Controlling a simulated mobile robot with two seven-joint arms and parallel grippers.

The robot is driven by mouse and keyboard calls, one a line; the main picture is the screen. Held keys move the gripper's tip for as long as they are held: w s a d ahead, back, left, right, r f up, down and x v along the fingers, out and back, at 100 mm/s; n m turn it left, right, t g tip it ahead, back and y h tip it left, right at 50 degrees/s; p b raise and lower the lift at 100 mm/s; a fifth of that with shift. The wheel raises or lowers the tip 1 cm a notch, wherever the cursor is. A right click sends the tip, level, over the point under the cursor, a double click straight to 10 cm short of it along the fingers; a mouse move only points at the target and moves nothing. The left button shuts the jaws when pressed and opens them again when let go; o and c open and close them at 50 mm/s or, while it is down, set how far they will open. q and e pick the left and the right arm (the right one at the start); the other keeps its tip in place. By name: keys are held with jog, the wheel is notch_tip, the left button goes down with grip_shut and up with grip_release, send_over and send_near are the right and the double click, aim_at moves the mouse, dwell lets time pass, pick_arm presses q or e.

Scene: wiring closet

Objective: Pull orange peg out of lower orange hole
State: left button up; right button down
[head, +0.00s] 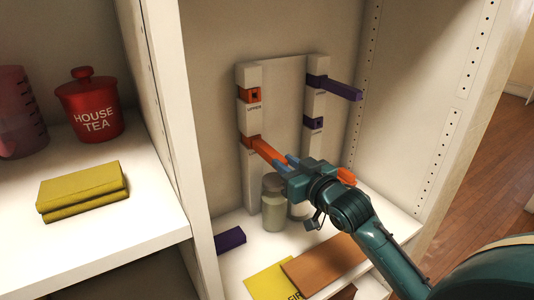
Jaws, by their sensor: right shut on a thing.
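The orange peg (266,149) sticks out of the lower orange hole (247,142) on the left post of a pale rack (249,183). My right gripper (284,164) is shut on the outer part of this peg, and its jaws hide the grasped part. The peg's inner end is at the lower hole's orange surround. The upper orange hole (254,95) is empty, with a label under it. My left gripper is not in view.
A purple peg (341,89) sticks out of the right post's upper hole; the lower purple hole (317,123) looks empty. Jars (274,209) stand below my gripper. A purple block (230,241), a yellow item (268,281) and a brown board (325,265) lie on the shelf. A divider (176,130) stands left.

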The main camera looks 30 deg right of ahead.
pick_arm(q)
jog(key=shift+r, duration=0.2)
pick_arm(e)
jog(key=shift+s, duration=0.2)
pick_arm(q)
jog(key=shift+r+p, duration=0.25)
jog(key=shift+p, duration=0.2)
pick_arm(e)
jog(key=shift+s+r, duration=0.1)
jog(key=shift+s, duration=0.3)
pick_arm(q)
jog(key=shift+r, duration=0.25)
pick_arm(e)
jog(key=shift+s, duration=0.5)
pick_arm(q)
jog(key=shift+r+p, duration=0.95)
jog(key=shift+p, duration=0.25)
pick_arm(e)
jog(key=shift+s+d+r, duration=0.1)
jog(key=shift+s+d, duration=0.05)
jog(key=shift+s, duration=1.3)
jog(key=shift+s+d+r, duration=0.1)
jog(key=shift+s+d, duration=0.05)
jog(key=shift+s, duration=1.25)
